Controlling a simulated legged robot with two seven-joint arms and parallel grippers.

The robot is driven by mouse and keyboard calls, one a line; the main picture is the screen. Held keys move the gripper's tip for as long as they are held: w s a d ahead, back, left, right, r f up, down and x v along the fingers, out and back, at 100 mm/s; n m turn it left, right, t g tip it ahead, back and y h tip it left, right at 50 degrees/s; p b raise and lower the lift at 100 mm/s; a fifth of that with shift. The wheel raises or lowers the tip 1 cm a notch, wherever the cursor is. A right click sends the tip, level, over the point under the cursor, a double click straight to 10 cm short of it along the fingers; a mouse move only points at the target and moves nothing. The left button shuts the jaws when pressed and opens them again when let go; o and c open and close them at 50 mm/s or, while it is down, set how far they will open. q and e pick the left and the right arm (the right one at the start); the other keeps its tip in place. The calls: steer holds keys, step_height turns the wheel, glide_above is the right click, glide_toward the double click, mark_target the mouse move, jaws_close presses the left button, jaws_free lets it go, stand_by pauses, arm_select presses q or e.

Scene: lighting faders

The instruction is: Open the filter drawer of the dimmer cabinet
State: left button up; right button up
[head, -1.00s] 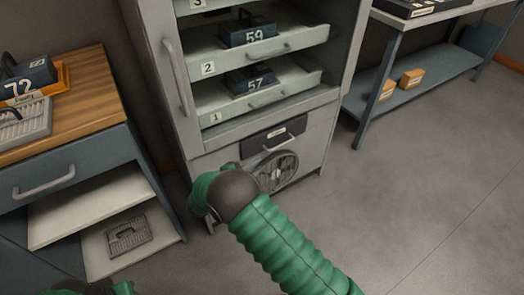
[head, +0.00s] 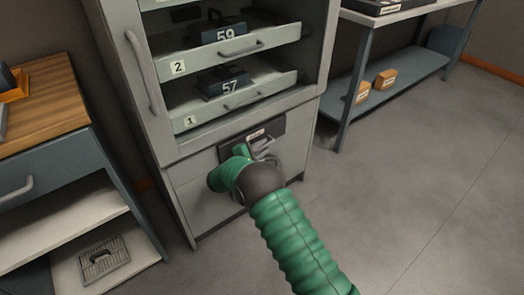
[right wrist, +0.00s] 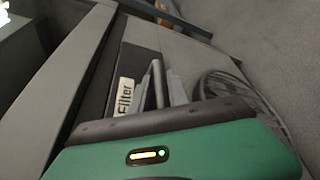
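The dimmer cabinet (head: 190,182) stands in the middle of the head view. Its filter drawer has a dark front panel (head: 228,148) low on the cabinet, and the drawer looks closed. The label "Filter" (right wrist: 124,97) shows in the right wrist view. My right gripper (head: 262,150) is at this panel; its green body and arm hide much of the fan grille. In the right wrist view its two grey fingers (right wrist: 160,92) stand close on both sides of the drawer's bar handle (right wrist: 157,76) and look shut on it. My left gripper is out of view.
Open shelves above hold black dimmer units 59 (head: 216,34) and 57 (head: 224,82). A tall door handle (head: 143,75) is at the cabinet's left. A wooden-topped bench (head: 50,95) stands left, a grey table (head: 398,92) right. The floor (head: 420,190) in front is clear.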

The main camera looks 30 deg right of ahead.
jaws_close()
steer(key=shift+s+f, duration=0.1)
stand_by(1.3)
